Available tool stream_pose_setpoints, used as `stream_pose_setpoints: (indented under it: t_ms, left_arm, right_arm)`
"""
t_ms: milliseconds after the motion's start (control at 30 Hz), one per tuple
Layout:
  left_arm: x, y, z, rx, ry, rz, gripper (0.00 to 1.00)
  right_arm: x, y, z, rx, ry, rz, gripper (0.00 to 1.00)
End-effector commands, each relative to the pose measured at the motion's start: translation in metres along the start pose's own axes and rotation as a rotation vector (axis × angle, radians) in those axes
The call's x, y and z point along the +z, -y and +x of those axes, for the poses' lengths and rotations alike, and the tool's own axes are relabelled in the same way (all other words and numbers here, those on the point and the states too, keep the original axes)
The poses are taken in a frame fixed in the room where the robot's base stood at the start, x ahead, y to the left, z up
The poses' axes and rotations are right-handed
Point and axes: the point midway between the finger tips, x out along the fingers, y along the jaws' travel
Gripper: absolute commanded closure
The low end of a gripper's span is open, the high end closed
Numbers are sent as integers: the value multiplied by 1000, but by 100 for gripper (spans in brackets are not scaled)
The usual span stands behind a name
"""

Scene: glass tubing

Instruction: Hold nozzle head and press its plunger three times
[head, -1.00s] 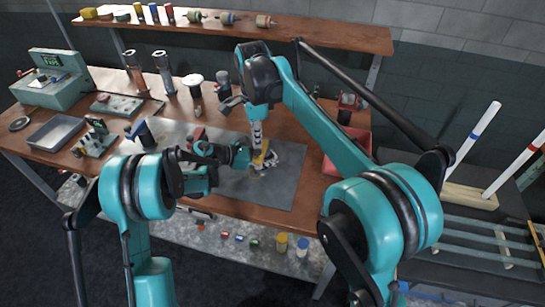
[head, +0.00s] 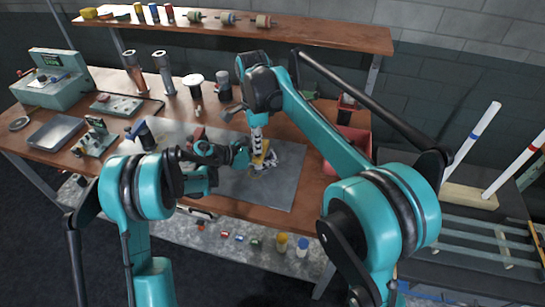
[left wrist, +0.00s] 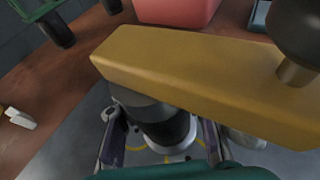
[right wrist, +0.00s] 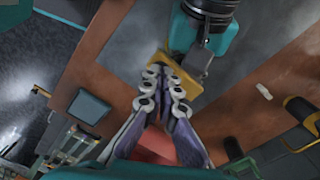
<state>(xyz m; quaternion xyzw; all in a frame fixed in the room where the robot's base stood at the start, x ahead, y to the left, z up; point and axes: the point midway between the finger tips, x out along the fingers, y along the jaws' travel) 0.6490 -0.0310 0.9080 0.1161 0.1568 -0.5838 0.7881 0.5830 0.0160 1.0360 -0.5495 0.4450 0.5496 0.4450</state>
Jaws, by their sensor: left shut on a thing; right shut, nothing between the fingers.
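The nozzle head shows as a yellow block (left wrist: 190,75) across the left wrist view. A dark knob on a short metal stem, seemingly its plunger (left wrist: 296,70), stands at the block's right end. In the head view the yellow part (head: 261,160) sits above the grey mat, between my grippers. My left gripper (head: 245,155) is shut on the nozzle head; its fingertips are largely hidden. My right gripper (right wrist: 166,72) is shut and empty, its tips close to the yellow block (right wrist: 192,78). I cannot tell whether they touch; the plunger is not clear in the right wrist view.
The grey mat (head: 285,185) lies on the brown workbench. A red bin (head: 355,140) stands at the bench's right. Black-and-white containers (head: 194,80), metal cylinders and a green machine (head: 52,80) stand towards the back and left. The mat's front right is clear.

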Motion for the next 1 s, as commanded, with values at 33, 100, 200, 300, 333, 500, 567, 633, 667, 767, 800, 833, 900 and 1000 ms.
stream_pose_setpoints:
  t_ms: [33, 100, 200, 300, 333, 500, 567, 633, 667, 767, 800, 833, 900, 1000]
  left_arm:
    - [0, 0, 0, 0, 0, 0, 100]
    - [0, 0, 0, 0, 0, 0, 100]
    - [0, 0, 0, 0, 0, 0, 100]
    - [0, 0, 0, 0, 0, 0, 100]
    - [0, 0, 0, 0, 0, 0, 100]
    - [0, 0, 0, 0, 0, 0, 100]
    - [0, 0, 0, 0, 0, 0, 100]
    - [0, 0, 0, 0, 0, 0, 100]
    - [0, 0, 0, 0, 0, 0, 100]
    - [0, 0, 0, 0, 0, 0, 100]
    - [0, 0, 0, 0, 0, 0, 100]
    - [0, 0, 0, 0, 0, 0, 100]
    - [0, 0, 0, 0, 0, 0, 100]
    - [0, 0, 0, 0, 0, 0, 100]
  right_arm:
    - [0, 0, 2, 0, 0, 0, 100]
    - [0, 0, 4, 0, 0, 0, 100]
    - [0, 0, 7, 0, 0, 0, 100]
    - [0, 0, 6, 0, 0, 0, 100]
    - [0, 0, 6, 0, 0, 0, 100]
    - [0, 0, 4, 0, 0, 0, 100]
    - [0, 0, 2, 0, 0, 0, 100]
    - [0, 0, -1, 0, 0, 0, 100]
    - [0, 0, -3, 0, 0, 0, 100]
    - [0, 0, -8, 0, 0, 0, 100]
    - [0, 0, -9, 0, 0, 0, 100]
    - [0, 0, -10, 0, 0, 0, 100]
    - [0, 0, -10, 0, 0, 0, 100]
    - [0, 0, -10, 0, 0, 0, 100]
